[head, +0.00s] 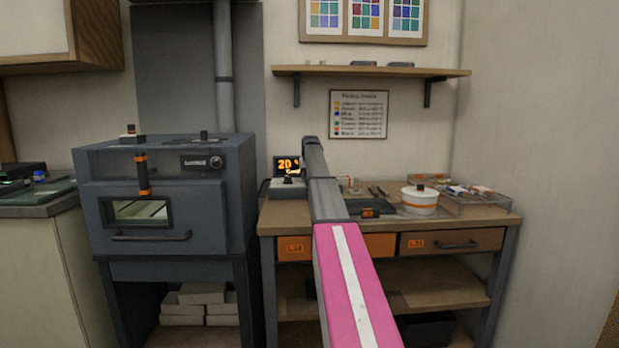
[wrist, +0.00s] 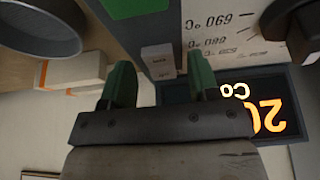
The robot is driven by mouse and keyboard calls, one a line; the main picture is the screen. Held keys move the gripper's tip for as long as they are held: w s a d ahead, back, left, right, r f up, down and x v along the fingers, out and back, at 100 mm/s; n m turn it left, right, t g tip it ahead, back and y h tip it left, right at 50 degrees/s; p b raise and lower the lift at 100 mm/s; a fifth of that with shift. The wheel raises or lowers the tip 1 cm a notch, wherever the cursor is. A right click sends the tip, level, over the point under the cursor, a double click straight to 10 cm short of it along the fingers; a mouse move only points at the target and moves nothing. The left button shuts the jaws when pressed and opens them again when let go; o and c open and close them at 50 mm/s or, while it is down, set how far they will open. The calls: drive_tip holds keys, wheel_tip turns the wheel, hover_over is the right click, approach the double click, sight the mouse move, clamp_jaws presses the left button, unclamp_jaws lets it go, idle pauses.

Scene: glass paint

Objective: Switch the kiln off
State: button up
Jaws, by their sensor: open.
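The kiln (head: 165,190) is a blue-grey box with a small window and a handle, at left in the head view. A controller with a lit orange display reading 20 (head: 288,165) stands on the bench to its right, partly behind my arm. The wrist view shows this display (wrist: 250,105) upside down, with a printed temperature label (wrist: 225,35) and a dark round knob (wrist: 300,15). My gripper (wrist: 160,80) is open, its two green fingers apart in front of the controller. A small pale block or plate (wrist: 158,60) shows between the fingers; contact cannot be told.
The bench (head: 470,215) holds a white pot with an orange band (head: 420,200) and a clear tray (head: 480,203) right of my arm. A wall shelf (head: 370,71) hangs above. A bright green patch (wrist: 135,8) shows at the wrist view's top edge.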

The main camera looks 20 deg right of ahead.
drive_tip(key=c, duration=0.9)
drive_tip(key=shift+w+d+r+g, duration=0.1)
drive_tip(key=shift+w+g, duration=0.25)
drive_tip(key=shift+g, duration=0.15)
drive_tip(key=shift+g+y, duration=0.4)
drive_tip(key=shift+g, duration=0.4)
drive_tip(key=o, duration=0.9)
drive_tip(key=shift+r, duration=0.15)
